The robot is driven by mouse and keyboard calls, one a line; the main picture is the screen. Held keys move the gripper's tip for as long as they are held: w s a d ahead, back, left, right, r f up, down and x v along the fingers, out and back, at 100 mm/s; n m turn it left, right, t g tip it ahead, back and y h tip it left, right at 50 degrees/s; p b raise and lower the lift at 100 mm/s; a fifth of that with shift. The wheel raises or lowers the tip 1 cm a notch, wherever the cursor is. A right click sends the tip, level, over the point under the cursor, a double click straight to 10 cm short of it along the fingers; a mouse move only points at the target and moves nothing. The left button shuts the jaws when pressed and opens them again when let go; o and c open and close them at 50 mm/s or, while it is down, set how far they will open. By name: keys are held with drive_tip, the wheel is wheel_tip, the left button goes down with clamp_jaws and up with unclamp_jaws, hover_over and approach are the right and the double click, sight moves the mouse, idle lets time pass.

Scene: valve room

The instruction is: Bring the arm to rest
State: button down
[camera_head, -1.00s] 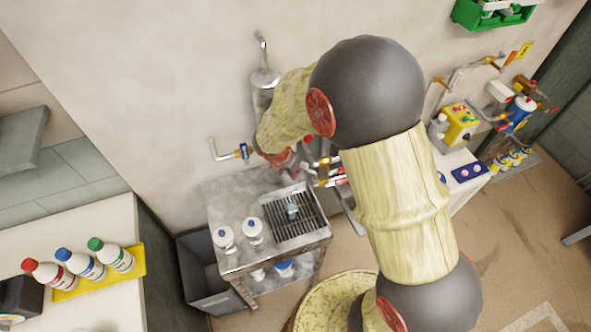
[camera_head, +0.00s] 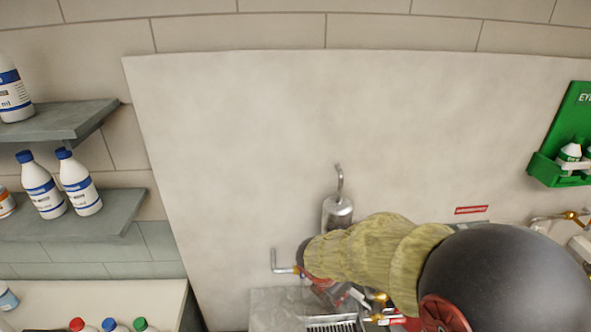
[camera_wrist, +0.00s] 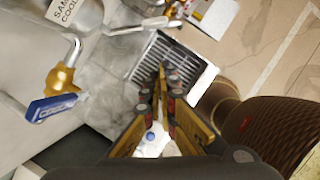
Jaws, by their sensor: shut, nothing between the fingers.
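My gripper (camera_wrist: 161,78) points down in the wrist view, its yellow-and-black fingers together with nothing between the tips. The tips appear over the edge of a dark drain grate (camera_wrist: 176,60) set in a grey bench top; I cannot tell the height between them. In the head view my arm, in pale yellow sleeves with a large dark joint, reaches in from the lower right towards the wall. The gripper's fingers cannot be made out there.
A metal sample cooler (camera_head: 338,213) is on the wall near my wrist. A blue-handled valve (camera_wrist: 52,107) and a blue-capped white bottle (camera_wrist: 151,140) are close by. Shelves with bottles (camera_head: 70,228) stand left, a green eyewash holder (camera_head: 560,168) right. The upper wall is clear.

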drive_tip(key=s+d+r+m+t+y+b, duration=0.1)
drive_tip(key=s+r+m+b, duration=0.3)
drive_tip(key=s+m, duration=0.6)
drive_tip(key=s+d+r+m+t+y+b, duration=0.1)
drive_tip(key=s+r+m+b, duration=0.4)
drive_tip(key=s+m, duration=0.5)
drive_tip(key=m+t+y+b, duration=0.1)
drive_tip(key=m+b, duration=0.1)
drive_tip(key=m, duration=0.3)
drive_tip(key=shift+s+d+r+y+b, duration=0.2)
drive_tip(key=shift+s+d+y+b, duration=0.1)
drive_tip(key=shift+d+b, duration=0.1)
